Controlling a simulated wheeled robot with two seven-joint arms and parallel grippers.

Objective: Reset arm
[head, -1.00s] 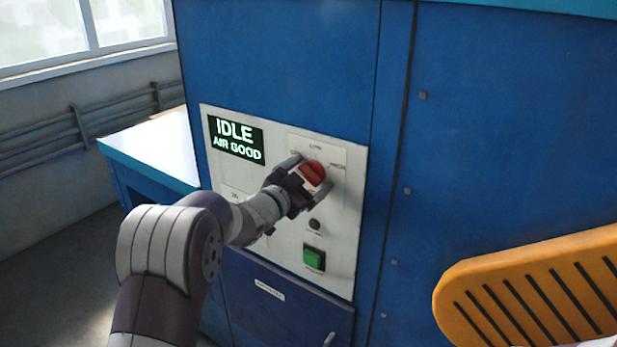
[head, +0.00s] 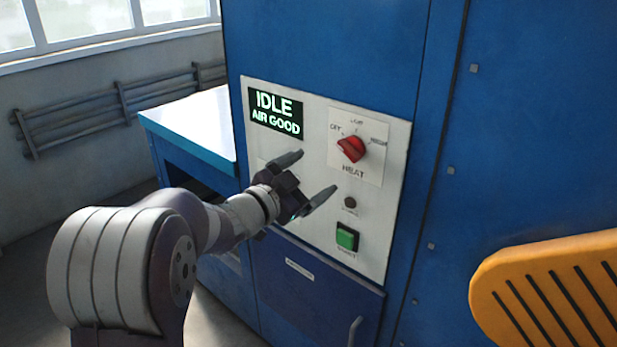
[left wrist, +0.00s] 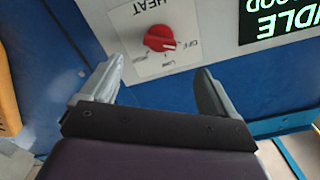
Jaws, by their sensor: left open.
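My left gripper (head: 312,178) is open and empty in front of the control panel (head: 392,190), just below and left of the red heat knob (head: 351,149). The knob is apart from the fingers, and its plate is marked OFF, LOW, HIGH and HEAT. In the left wrist view the knob (left wrist: 160,38) shows upside down, beyond and between the open fingers (left wrist: 160,92). The display (head: 276,112) reads IDLE, AIR GOOD. My right gripper does not show.
A green start button (head: 347,237) and a small dark button (head: 350,202) sit below the knob. A blue door with a handle (head: 354,331) is beneath the panel. A white-topped side table (head: 195,130) stands left. A slotted orange part (head: 550,290) is at lower right.

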